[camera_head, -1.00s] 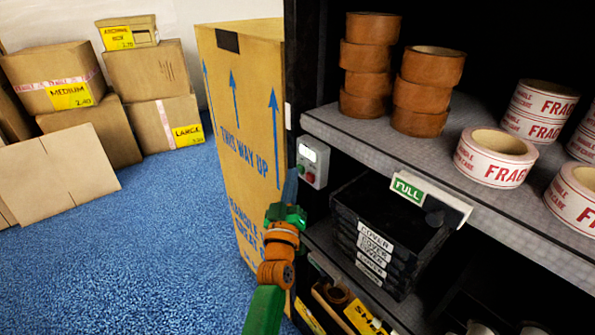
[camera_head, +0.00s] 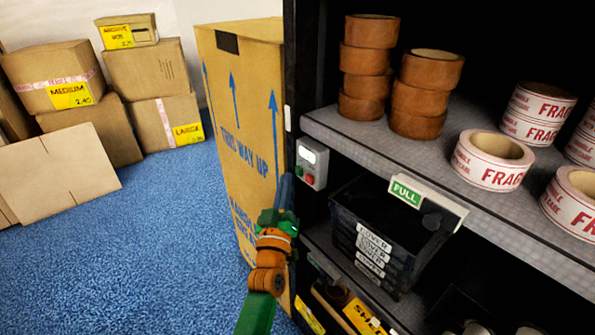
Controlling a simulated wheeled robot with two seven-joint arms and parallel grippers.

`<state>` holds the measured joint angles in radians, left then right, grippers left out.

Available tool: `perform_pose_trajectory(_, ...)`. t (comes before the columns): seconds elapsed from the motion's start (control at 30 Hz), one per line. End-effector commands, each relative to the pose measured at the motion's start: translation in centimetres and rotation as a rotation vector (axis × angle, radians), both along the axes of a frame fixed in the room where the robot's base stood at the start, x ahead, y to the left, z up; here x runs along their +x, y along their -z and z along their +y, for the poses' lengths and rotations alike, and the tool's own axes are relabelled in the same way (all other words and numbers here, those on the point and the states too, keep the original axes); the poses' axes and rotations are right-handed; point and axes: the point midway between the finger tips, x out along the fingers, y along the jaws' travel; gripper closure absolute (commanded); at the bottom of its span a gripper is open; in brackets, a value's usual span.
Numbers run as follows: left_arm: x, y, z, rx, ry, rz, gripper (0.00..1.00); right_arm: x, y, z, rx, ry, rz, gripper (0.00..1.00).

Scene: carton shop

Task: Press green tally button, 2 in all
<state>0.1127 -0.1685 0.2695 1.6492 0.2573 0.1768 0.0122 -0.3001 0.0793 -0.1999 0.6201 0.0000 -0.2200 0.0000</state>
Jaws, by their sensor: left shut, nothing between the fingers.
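The tally box (camera_head: 312,163) is a small grey unit on the front post of the dark shelf, with a white display on its upper part. Its green button (camera_head: 299,171) is at the lower left and a red button (camera_head: 309,180) is beside it. The display's figures are too small to read. My left gripper (camera_head: 286,183) is shut and empty, its blue-grey fingers pointing up just left of and below the green button. I cannot tell whether the fingertips touch the box. My right gripper is not in view.
A tall carton (camera_head: 240,130) marked THIS WAY UP stands close behind my left gripper. The shelf (camera_head: 400,150) at right holds brown tape rolls (camera_head: 365,65) and FRAGILE rolls (camera_head: 492,160). Black COVER trays (camera_head: 372,250) sit below.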

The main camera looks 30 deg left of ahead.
Motion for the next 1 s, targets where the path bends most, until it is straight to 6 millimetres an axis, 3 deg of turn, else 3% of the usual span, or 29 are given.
perform_pose_trajectory(0.47,-4.1,-0.2,1.7,0.002,-0.001,0.001,1.00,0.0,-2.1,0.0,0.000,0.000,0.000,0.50)
perform_pose_trajectory(1.0,-4.3,-0.1,1.8,0.000,0.000,0.000,1.00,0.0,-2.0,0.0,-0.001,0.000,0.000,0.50)
